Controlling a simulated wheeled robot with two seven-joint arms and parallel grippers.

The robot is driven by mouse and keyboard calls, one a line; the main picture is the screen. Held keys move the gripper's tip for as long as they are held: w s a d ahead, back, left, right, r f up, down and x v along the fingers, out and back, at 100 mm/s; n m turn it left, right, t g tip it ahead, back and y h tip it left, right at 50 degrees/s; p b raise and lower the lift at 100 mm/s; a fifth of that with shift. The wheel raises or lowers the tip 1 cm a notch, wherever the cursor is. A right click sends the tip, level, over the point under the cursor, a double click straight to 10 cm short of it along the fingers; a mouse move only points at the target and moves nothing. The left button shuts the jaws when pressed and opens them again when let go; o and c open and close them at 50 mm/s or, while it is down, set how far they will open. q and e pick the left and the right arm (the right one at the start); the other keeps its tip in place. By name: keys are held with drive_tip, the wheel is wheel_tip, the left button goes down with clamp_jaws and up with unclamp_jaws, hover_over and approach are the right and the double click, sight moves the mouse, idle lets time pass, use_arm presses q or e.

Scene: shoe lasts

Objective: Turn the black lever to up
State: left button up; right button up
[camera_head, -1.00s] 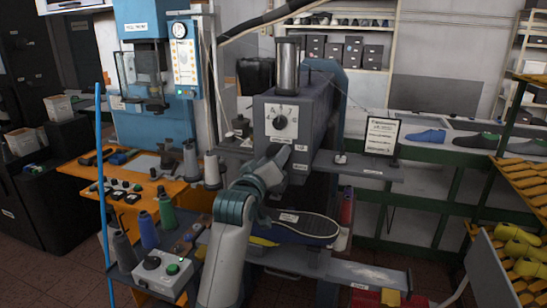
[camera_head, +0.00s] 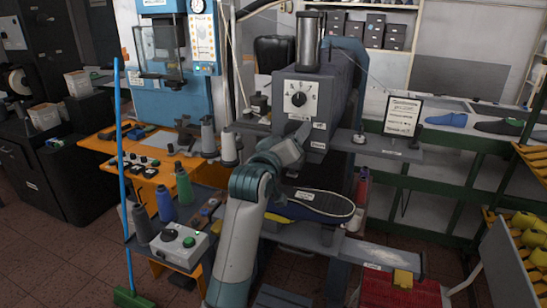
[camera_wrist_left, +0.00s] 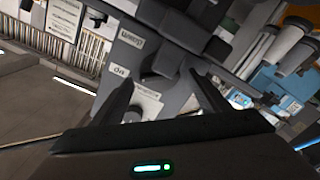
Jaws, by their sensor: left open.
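My left gripper (camera_head: 302,134) is at the front of the grey machine (camera_head: 330,92), just below its round black dial (camera_head: 299,99). In the left wrist view, my left gripper (camera_wrist_left: 165,100) has its two dark fingers apart. A dark, blunt piece that looks like the black lever (camera_wrist_left: 166,62) shows beyond and between the fingers; I cannot tell whether they touch it. Small white labels sit beside it on the machine. In the head view the lever is hidden or too small to tell from my gripper. My right gripper is not in view.
A grey shelf (camera_head: 385,149) with a framed sign (camera_head: 402,116) juts out to the right of the machine. A shoe sole (camera_head: 325,203) lies below my gripper. Spools and a control box (camera_head: 180,246) stand at the left. A blue pole (camera_head: 122,170) stands further left.

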use_arm(q)
drive_tip(key=b+v, duration=0.4)
drive_tip(key=v, duration=1.2)
drive_tip(key=shift+s, duration=0.4)
drive_tip(key=shift+a, duration=0.1)
